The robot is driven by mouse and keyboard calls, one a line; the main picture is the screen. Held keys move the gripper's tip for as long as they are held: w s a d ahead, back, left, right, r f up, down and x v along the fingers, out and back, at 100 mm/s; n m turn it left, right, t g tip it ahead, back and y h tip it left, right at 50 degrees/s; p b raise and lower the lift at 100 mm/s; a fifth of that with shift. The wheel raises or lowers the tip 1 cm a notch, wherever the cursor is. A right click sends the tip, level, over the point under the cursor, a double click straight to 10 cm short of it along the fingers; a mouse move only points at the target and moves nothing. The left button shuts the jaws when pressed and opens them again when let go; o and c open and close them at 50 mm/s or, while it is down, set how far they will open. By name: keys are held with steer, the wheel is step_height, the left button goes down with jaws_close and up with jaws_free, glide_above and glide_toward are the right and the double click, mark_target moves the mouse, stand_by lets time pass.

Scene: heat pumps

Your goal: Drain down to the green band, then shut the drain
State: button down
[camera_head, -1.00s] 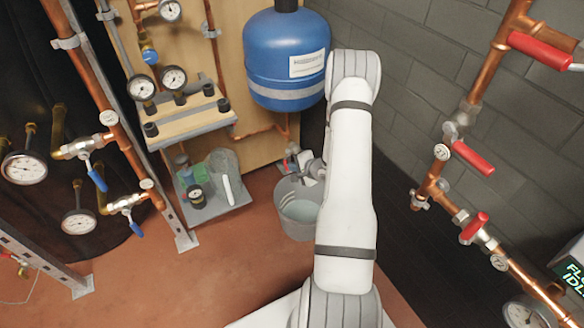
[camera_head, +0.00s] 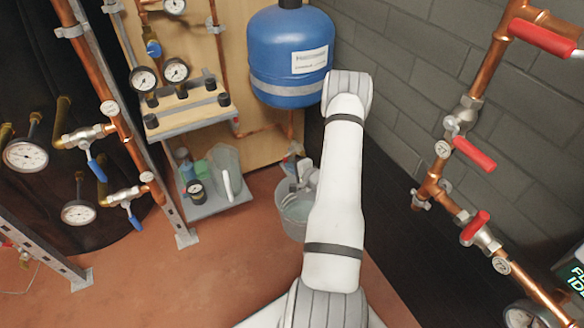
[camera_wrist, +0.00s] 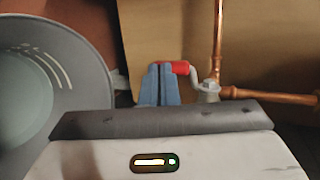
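In the wrist view, the drain valve's red handle (camera_wrist: 182,67) shows just beyond my gripper (camera_wrist: 161,68). The two blue-grey fingers are together with a thin dark seam between them. The handle's left part is hidden behind them, and I cannot tell whether they touch it. The silver valve body (camera_wrist: 208,88) joins copper pipe to the right. In the head view, my gripper (camera_head: 297,165) is low by the board, above the grey bucket (camera_head: 294,222), partly behind my arm. Pale water shows in the bucket (camera_wrist: 88,75). Gauges (camera_head: 143,79) and (camera_head: 176,70) are too small to read for a green band.
A blue vessel (camera_head: 289,60) hangs above the drain. A shelf (camera_head: 218,205) with a jug and small containers stands left of the bucket. Copper pipes with red levers (camera_head: 474,154) run along the right wall. Red floor is open at front left.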

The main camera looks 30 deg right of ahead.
steer(key=shift+w+d+f, duration=0.15)
steer(key=shift+w+f, duration=0.05)
steer(key=shift+f, duration=0.1)
steer(key=shift+w+d, duration=0.1)
steer(key=shift+d, duration=0.05)
stand_by(0.5)
steer(key=s+p, duration=0.4)
steer(key=s, duration=1)
steer(key=shift+d, duration=0.4)
steer(key=c, duration=2.2)
jaws_free()
steer(key=shift+s, duration=0.1)
